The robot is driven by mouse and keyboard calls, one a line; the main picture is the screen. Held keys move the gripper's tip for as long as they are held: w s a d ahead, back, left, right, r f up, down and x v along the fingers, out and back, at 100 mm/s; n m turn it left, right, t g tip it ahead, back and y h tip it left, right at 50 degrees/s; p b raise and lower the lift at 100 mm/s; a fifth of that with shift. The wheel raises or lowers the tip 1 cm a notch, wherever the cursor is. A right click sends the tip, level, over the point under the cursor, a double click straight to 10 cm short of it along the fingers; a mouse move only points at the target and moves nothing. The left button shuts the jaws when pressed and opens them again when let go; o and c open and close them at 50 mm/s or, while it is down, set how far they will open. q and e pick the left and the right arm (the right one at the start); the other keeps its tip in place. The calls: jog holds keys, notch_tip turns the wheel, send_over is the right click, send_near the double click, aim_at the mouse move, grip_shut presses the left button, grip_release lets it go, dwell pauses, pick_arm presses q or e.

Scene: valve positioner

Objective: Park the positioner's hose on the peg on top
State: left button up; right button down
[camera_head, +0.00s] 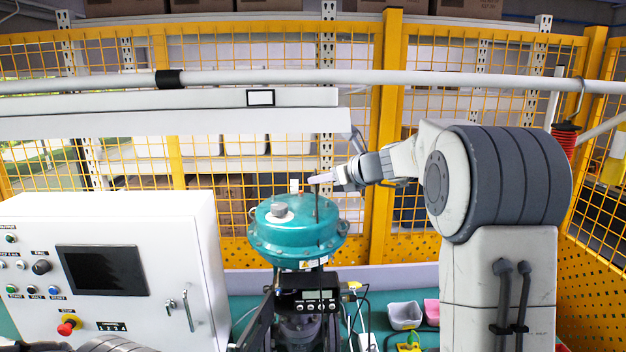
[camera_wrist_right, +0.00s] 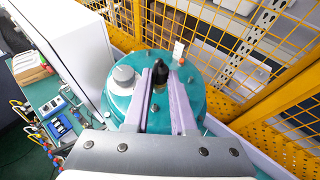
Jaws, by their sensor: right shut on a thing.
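The teal round valve actuator (camera_head: 300,232) stands mid-view with a grey cap (camera_head: 279,211) on top. A small white upright piece (camera_head: 294,186) stands near its top edge; I cannot tell whether it is the peg. The positioner (camera_head: 312,296) with a small display sits below. My right gripper (camera_head: 322,178) is above the actuator's top, shut on the dark hose (camera_head: 316,203), which hangs down over the actuator's front. In the right wrist view the black hose end (camera_wrist_right: 160,72) is between the pale fingers, over the teal top (camera_wrist_right: 196,92). My left gripper is not in view.
A white control cabinet (camera_head: 170,240) stands on the left. A yellow mesh fence (camera_head: 220,60) and a white rail (camera_head: 230,78) run behind. Small grey (camera_head: 404,316) and pink bins (camera_head: 432,310) stand on the bench at right.

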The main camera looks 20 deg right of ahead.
notch_tip(320, 180, down, 5)
jog(key=b, duration=0.5)
jog(key=shift+a+f, duration=0.1)
jog(key=shift+f, duration=0.05)
jog(key=shift+f+b, duration=0.65)
jog(key=shift+f, duration=0.1)
dwell(2.0)
jog(key=c, duration=0.7)
grip_release()
jog(key=shift+o, duration=0.2)
